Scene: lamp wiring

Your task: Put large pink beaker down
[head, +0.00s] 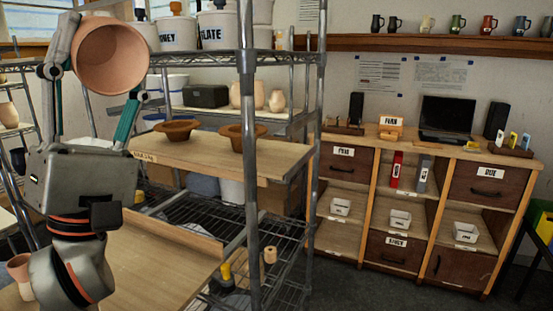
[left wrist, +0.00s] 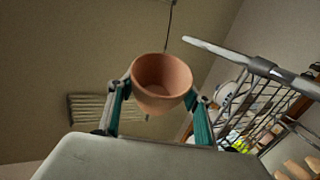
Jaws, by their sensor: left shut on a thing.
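The large pink beaker (head: 110,55) is a smooth terracotta-pink cup at the upper left of the head view. My left gripper (head: 95,84) is shut on it, one finger at each side, and holds it up in the air. Its open mouth faces the head camera, so it is tilted over. The left wrist view also shows the beaker (left wrist: 161,84) between the fingers, with its inside visible and empty. My right gripper is in neither view.
A wooden shelf board (head: 215,157) on the wire rack carries two brown bowls (head: 177,130) (head: 237,133). The rack post (head: 248,190) stands beside it. A smaller pink pot (head: 19,270) stands at the lower left by a wooden surface (head: 160,255), whose middle is clear.

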